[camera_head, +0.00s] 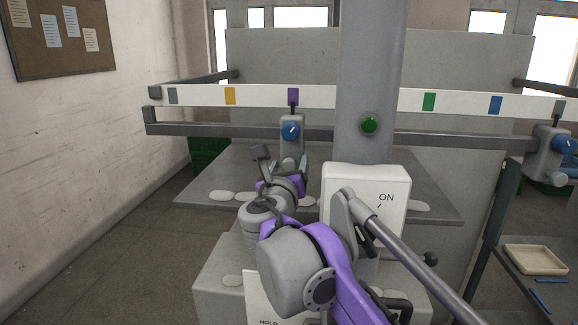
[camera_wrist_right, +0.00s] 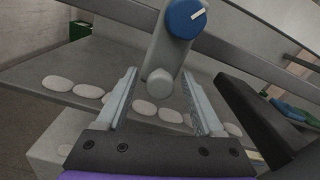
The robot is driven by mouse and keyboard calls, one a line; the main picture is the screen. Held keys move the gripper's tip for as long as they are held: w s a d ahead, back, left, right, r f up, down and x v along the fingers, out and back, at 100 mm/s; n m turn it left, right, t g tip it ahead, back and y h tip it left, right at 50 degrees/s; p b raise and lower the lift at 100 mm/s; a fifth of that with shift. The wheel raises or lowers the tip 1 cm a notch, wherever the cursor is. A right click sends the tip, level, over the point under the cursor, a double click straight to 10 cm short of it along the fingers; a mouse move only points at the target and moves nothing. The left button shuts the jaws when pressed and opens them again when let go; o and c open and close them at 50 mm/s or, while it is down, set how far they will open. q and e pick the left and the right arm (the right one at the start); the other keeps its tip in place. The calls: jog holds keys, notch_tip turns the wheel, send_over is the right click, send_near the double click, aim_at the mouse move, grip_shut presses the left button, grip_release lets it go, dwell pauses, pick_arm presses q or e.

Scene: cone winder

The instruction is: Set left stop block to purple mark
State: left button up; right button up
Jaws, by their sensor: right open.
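The left stop block (camera_head: 292,148) is a grey piece on the lower rail with a blue knob (camera_head: 290,131) that has a white line. Its dark pointer stands in line with the purple mark (camera_head: 293,96) on the white scale strip. In the right wrist view the blue knob (camera_wrist_right: 185,18) is near the top, and the block's round grey stub (camera_wrist_right: 158,82) shows between my fingers. My right gripper (camera_wrist_right: 159,76) is open, its fingers on either side of the stub, with gaps visible. In the head view my right gripper (camera_head: 291,166) is just below the block, partly hidden by my wrist. My left gripper is out of view.
The scale strip (camera_head: 365,98) also carries grey, yellow, green and blue marks. The right stop block (camera_head: 547,146) sits at the far right. A tray (camera_head: 535,260) lies lower right.

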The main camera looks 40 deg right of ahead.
jog(key=b+v, duration=0.1)
jog(key=v, duration=0.8)
jog(key=shift+s+a, duration=0.25)
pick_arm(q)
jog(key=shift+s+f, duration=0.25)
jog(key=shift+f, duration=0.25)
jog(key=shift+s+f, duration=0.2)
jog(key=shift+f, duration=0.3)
pick_arm(e)
jog(key=shift+s+a, duration=0.4)
